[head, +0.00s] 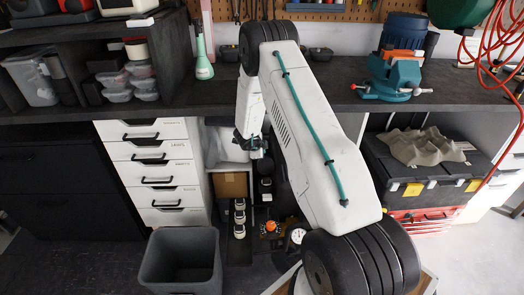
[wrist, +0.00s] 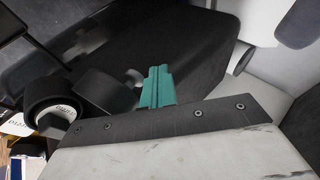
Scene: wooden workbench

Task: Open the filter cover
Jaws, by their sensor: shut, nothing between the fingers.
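My gripper (head: 257,152) hangs below the bench front, in the gap between the white drawers and my arm. In the wrist view its teal fingers (wrist: 157,88) are together, with nothing between them. A black cylinder (wrist: 105,92) lies just left of the fingertips in that view; I cannot tell whether they touch. I cannot tell which part is the filter cover. Under the bench, an orange knob (head: 271,226) and a round white gauge (head: 297,236) show below my gripper. My arm hides part of that area.
A white drawer unit (head: 155,175) stands left of the gap, with a grey open bin (head: 181,262) in front. A cardboard box (head: 230,184) and several dark round-topped items (head: 239,217) sit in the gap. A black toolbox (head: 430,180) stands at right.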

